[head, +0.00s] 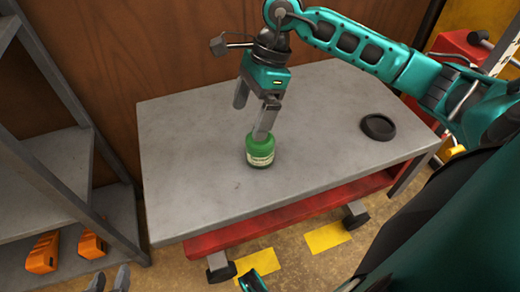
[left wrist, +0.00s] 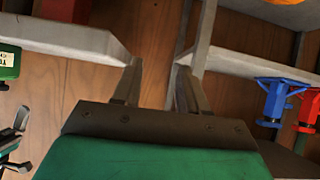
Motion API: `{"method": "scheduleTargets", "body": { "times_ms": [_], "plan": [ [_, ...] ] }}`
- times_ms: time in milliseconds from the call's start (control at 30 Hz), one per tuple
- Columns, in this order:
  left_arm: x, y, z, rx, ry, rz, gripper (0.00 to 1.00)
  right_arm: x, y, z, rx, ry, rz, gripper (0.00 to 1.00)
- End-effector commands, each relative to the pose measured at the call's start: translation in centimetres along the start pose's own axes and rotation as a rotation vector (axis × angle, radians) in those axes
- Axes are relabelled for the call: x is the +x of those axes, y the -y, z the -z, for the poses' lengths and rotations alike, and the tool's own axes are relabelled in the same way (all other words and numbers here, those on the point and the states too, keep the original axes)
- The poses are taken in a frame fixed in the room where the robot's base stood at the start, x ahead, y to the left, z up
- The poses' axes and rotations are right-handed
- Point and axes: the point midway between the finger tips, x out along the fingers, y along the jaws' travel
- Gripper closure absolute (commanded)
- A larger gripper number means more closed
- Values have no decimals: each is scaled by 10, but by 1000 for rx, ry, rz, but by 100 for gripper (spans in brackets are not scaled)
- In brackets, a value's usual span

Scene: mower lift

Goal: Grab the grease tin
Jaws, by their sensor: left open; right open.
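The grease tin (head: 260,152) is a small green tin with a pale label, upright on the grey bench top (head: 190,150) near its front edge. My right gripper (head: 250,123) is over the tin with its fingers spread. One finger overlaps the tin's top in the head view; I cannot tell whether it touches. My left gripper (head: 109,280) is low at the bottom left, well away from the tin. In the left wrist view its fingers (left wrist: 157,92) are apart with nothing between them. A green labelled piece, likely the tin (left wrist: 8,62), shows there at the left edge.
A black round dish (head: 378,128) lies on the bench's right part. A grey shelf unit (head: 62,165) stands at the left, with orange items (head: 42,252) on its lower board. A red cabinet (head: 460,45) is at the back right. The bench's left part is clear.

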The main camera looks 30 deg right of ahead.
Motion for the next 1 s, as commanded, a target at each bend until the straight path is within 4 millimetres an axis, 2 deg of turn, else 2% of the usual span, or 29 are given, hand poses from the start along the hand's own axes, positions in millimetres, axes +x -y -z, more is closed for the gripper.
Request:
{"method": "scheduleTargets", "body": {
  "times_ms": [33, 100, 200, 267, 500, 600, 833, 1000],
  "plan": [
    [4, 0, -6, 1, 2, -2, 57, -6, 8, 17, -11, -76, 33, 0],
    [4, 0, -8, 1, 8, -3, 57, -15, 13, 32, -20, -152, 56, 0],
    [5, -1, -9, 1, 6, -5, 57, -16, 16, 44, -22, -205, 69, 0],
    [6, -1, -9, 1, 3, -6, 57, -8, 17, 47, -22, -213, 68, 0],
    [10, -4, -15, 0, 8, -15, 57, 36, 20, 55, -22, -209, 67, 0],
    [11, -5, -17, 0, 14, -18, 57, 48, 21, 57, -22, -208, 68, 0],
    [12, -6, -13, -2, -1, -22, 57, 60, 22, 59, -22, -207, 69, 0],
    [18, -8, -19, -6, 2, -25, 57, 86, 23, 63, -23, -205, 67, 0]
  ]
}}
